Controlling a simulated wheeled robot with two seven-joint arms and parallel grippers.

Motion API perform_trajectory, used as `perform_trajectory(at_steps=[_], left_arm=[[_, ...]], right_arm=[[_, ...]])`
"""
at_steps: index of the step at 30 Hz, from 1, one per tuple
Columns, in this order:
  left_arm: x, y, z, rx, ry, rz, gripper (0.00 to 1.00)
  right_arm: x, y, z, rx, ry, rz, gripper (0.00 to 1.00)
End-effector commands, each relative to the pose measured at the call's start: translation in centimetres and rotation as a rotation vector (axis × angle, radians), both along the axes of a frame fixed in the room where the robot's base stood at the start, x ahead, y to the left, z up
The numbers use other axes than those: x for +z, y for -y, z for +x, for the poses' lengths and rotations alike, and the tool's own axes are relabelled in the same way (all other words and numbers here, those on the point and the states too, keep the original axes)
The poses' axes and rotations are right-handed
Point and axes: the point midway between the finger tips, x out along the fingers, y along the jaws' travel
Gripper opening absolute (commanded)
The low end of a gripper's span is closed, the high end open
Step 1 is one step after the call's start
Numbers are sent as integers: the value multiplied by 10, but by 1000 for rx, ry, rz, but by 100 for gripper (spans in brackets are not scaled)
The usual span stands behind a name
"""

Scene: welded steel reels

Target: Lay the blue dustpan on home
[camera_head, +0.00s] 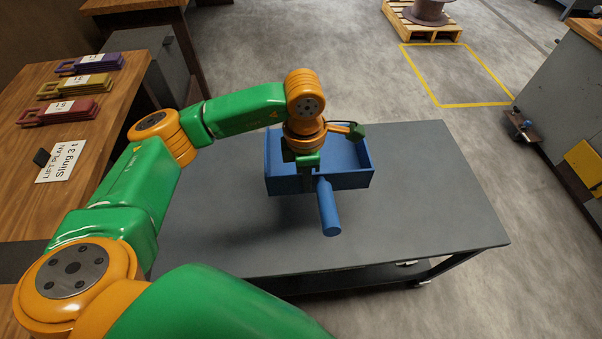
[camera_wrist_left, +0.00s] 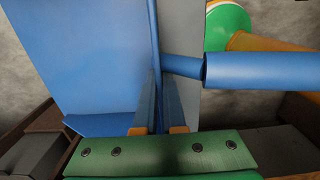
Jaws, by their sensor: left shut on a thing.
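The blue dustpan (camera_head: 350,182) is an open box with a round handle (camera_head: 328,208) pointing toward me, over the grey table (camera_head: 420,200). My left gripper (camera_head: 308,178) comes down from above onto its near wall, beside the handle. In the left wrist view the two fingers (camera_wrist_left: 160,95) are shut on the thin wall of the dustpan (camera_wrist_left: 85,60), with the handle (camera_wrist_left: 260,70) to their right. I cannot tell whether the pan touches the table. No mark for home is visible. My right gripper is not in view.
A wooden bench (camera_head: 125,85) at the left holds purple, yellow and red tools (camera_head: 70,110) and a sling sign (camera_head: 63,160). The table top is clear around the dustpan. A pallet with a reel (camera_head: 425,20) and a yellow floor outline (camera_head: 480,104) lie beyond.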

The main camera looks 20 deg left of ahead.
Motion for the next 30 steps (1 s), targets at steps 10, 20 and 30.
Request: perform_trajectory(at_steps=[10,20,30], left_arm=[[-117,-5,15,1166,-25,6,0],[-149,-8,16,1518,-22,13,0],[-173,-8,16,1513,-22,11,0]], right_arm=[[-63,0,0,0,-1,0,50],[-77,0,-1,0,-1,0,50],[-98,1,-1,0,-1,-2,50]])
